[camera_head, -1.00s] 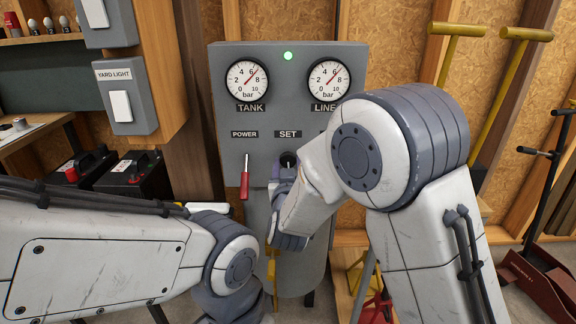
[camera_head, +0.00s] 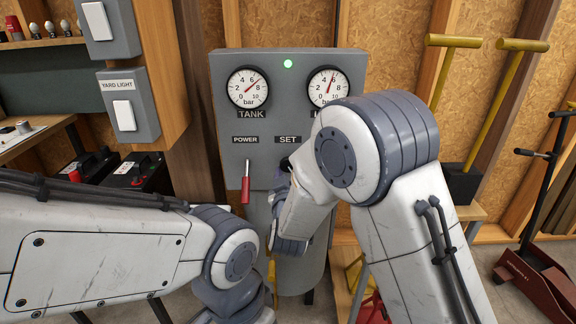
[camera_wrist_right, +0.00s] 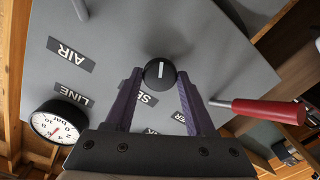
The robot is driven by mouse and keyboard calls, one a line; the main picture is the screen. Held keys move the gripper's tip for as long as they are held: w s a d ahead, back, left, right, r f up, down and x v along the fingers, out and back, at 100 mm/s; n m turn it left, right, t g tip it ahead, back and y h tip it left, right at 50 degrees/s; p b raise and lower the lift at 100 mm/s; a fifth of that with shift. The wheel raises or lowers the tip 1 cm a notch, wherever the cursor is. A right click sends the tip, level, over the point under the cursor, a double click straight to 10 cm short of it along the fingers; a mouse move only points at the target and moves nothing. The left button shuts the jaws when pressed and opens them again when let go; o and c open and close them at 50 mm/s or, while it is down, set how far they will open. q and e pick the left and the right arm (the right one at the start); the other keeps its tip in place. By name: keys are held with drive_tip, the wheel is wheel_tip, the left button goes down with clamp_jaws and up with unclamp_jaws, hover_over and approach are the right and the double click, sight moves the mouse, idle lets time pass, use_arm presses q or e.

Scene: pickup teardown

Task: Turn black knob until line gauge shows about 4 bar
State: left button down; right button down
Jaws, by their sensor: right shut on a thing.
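The black knob (camera_wrist_right: 159,73) with a white line sits on the grey panel under the SET label (camera_head: 288,139). My right gripper (camera_wrist_right: 160,80) is shut on the knob, one purple finger on each side of it. In the head view my right arm hides most of the knob. The LINE gauge (camera_head: 328,87) has its red needle just right of upright, at roughly 5.5 to 6 bar. The TANK gauge (camera_head: 248,87) reads about 7 bar. My left gripper is out of view; only its arm shows at the lower left.
A red-handled POWER lever (camera_head: 245,190) hangs left of the knob. A green lamp (camera_head: 288,64) is lit between the gauges. A YARD LIGHT switch (camera_head: 123,114) is on the left post, with a black battery (camera_head: 130,172) below.

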drive_tip(key=shift+n+p, duration=0.6)
drive_tip(key=shift+n, duration=0.6)
drive_tip(key=shift+c, duration=1.3)
unclamp_jaws()
drive_tip(key=s, duration=1)
drive_tip(key=shift+s, duration=0.25)
